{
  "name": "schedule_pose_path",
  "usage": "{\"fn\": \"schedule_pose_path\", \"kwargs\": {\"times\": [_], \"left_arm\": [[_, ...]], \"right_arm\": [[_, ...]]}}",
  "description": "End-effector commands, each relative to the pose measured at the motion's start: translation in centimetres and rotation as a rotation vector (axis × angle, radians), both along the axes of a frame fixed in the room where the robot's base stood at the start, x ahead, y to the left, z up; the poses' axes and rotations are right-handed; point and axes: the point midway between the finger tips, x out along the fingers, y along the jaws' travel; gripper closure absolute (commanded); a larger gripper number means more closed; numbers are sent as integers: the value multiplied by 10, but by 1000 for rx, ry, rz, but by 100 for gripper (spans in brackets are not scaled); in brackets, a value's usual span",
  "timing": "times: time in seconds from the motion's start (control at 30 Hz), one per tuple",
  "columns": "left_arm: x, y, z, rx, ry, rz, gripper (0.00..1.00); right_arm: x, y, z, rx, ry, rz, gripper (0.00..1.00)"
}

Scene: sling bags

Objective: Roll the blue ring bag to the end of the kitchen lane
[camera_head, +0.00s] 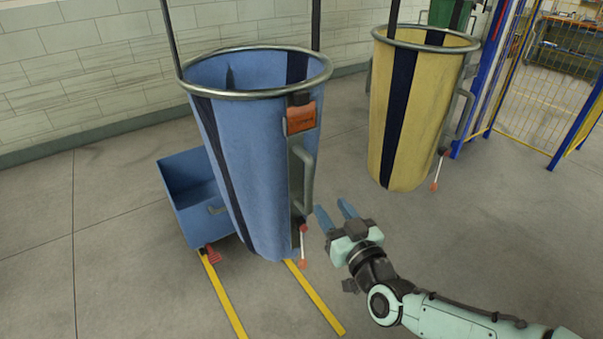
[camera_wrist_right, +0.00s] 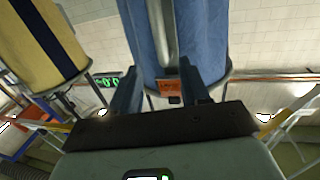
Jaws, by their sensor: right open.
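The blue ring bag (camera_head: 240,150) hangs upright from a metal ring, with dark stripes, an orange tag (camera_head: 301,118) and a grey side handle (camera_head: 304,175). My right gripper (camera_head: 332,206) is open and empty, just right of the handle's lower part in the head view. In the right wrist view, which looks inverted, the blue bag (camera_wrist_right: 200,35) fills the upper middle. The grey handle (camera_wrist_right: 160,32) shows beyond and between the two open fingers (camera_wrist_right: 158,70), apart from them. My left gripper is not in view.
Yellow floor lines (camera_head: 222,295) run from the blue bag toward the front. A blue bin (camera_head: 195,205) stands left of the bag. A yellow ring bag (camera_head: 420,120) stands behind right, near a blue-and-yellow mesh fence (camera_head: 545,75). A block wall (camera_head: 80,80) is behind. Floor in front is clear.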

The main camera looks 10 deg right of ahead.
Motion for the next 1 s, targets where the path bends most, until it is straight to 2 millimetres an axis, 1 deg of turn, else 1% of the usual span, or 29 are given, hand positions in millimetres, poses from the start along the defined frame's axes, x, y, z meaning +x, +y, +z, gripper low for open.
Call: {"fn": "schedule_pose_path", "kwargs": {"times": [0.17,0.4,0.5,0.6,0.7,0.8,1.0], "left_arm": [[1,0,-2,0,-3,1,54],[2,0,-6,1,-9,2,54],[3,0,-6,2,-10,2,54],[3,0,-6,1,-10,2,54],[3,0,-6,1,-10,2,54],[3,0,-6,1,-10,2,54],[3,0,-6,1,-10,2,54]], "right_arm": [[28,6,-2,-5,2,3,54],[78,14,-2,-8,3,2,54],[96,16,-2,-7,3,1,54],[110,18,-1,-6,2,1,54],[119,19,-1,-3,3,1,54],[125,20,-1,-3,3,1,54],[127,20,-1,-1,3,2,54]]}}
